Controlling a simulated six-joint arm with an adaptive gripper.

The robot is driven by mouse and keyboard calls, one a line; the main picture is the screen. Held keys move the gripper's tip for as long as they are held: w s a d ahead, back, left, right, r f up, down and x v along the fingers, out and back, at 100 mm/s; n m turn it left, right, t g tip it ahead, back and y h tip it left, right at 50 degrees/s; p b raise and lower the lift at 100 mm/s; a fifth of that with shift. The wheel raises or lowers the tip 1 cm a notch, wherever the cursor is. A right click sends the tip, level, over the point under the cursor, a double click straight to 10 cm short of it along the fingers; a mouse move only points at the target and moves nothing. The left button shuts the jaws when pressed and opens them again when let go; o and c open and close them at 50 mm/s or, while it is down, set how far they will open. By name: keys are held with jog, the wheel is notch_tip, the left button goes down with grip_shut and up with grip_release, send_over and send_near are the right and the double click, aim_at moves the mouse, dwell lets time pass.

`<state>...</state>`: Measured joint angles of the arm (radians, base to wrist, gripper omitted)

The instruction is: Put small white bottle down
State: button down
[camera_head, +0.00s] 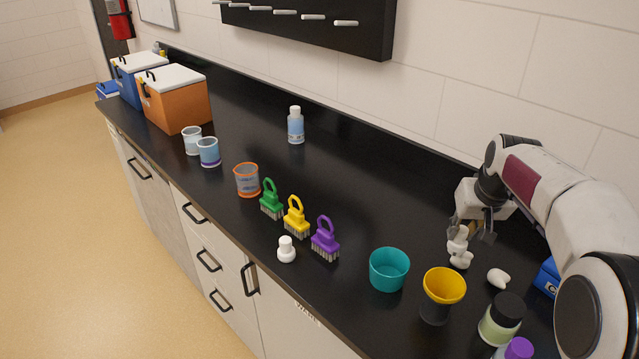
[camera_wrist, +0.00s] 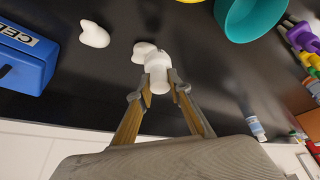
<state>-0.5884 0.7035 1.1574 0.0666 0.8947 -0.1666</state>
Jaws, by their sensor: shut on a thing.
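My gripper (camera_head: 467,235) is at the right of the counter, pointing down. It is shut on a small white bottle (camera_head: 458,245). In the wrist view the bottle (camera_wrist: 158,66) sits between the fingertips of my gripper (camera_wrist: 163,84). A white lump (camera_wrist: 141,48) lies on the counter right by the bottle and is partly covered by it. I cannot tell whether the bottle touches the counter or the lump. Another small white bottle (camera_head: 286,249) stands near the front edge, by the purple brush.
A second white lump (camera_head: 498,278) and a blue box (camera_head: 546,277) lie right of my gripper. A teal cup (camera_head: 389,269), a yellow funnel cup (camera_head: 441,288) and a dark-lidded jar (camera_head: 501,319) stand in front. Black counter (camera_head: 390,210) is bare to the left.

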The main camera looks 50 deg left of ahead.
jog(key=s+a+f, duration=0.2)
jog(key=a, duration=0.6)
jog(key=shift+a+n, duration=0.25)
jog(key=shift+n, duration=0.15)
jog(key=shift+f, duration=2.45)
jog(key=shift+f, duration=0.1)
jog(key=c, duration=1.9)
grip_release()
jog(key=shift+w, duration=0.1)
jog(key=shift+v, duration=6.1)
jog(key=shift+d, duration=0.2)
